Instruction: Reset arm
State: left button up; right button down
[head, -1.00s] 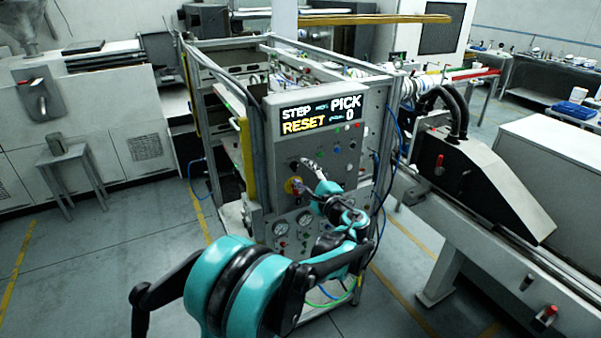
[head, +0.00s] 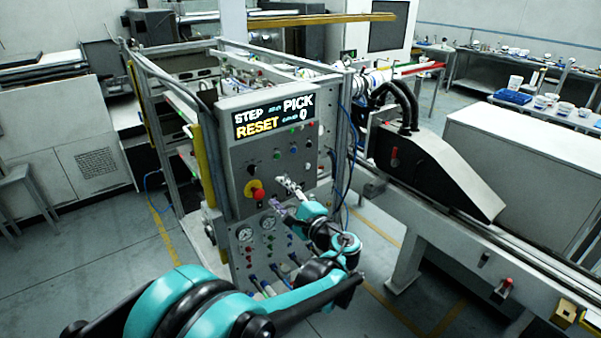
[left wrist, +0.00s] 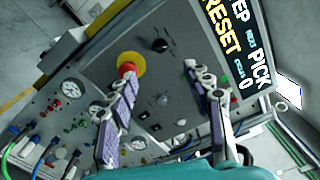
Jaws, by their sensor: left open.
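The control panel (head: 225,160) has a lit display (head: 273,117) reading STEP, PICK, RESET and 0. The panel also fills much of the left wrist view (left wrist: 95,65). A red stop button on a yellow ring (head: 256,190) sits at the panel's left side; it shows in the left wrist view (left wrist: 130,61), partly covered by a finger. A black knob (head: 252,169) is above it. My left gripper (head: 277,193) is open and empty in front of the panel, right of the red button. In the left wrist view its fingers (left wrist: 160,80) are spread. My right gripper is out of view.
A metal frame and cables stand around the panel. A machine with a black cover (head: 430,165) is at the right. Open floor (head: 100,270) lies left of the panel.

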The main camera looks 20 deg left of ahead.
pick_arm(q)
jog(key=shift+s, duration=0.1)
jog(key=s+a+f+n+g+h+b, duration=0.35)
jog(key=s+f+n+h, duration=0.2)
jog(key=s+f, duration=0.55)
jog(key=s+d+f+n+h+b, duration=0.2)
jog(key=s+d+f+n+h, duration=0.1)
jog(key=s, duration=0.5)
jog(key=s+d+f+n+h+b, duration=0.2)
jog(key=s+d+f+n+h, duration=0.1)
jog(key=s+d+f+h, duration=0.2)
jog(key=s+d+f, duration=0.1)
jog(key=s+f, duration=0.1)
jog(key=s, duration=0.1)
jog(key=shift+s+d+n+h, duration=0.15)
jog(key=shift+s+n+h, duration=0.05)
jog(key=shift+n+h, duration=0.15)
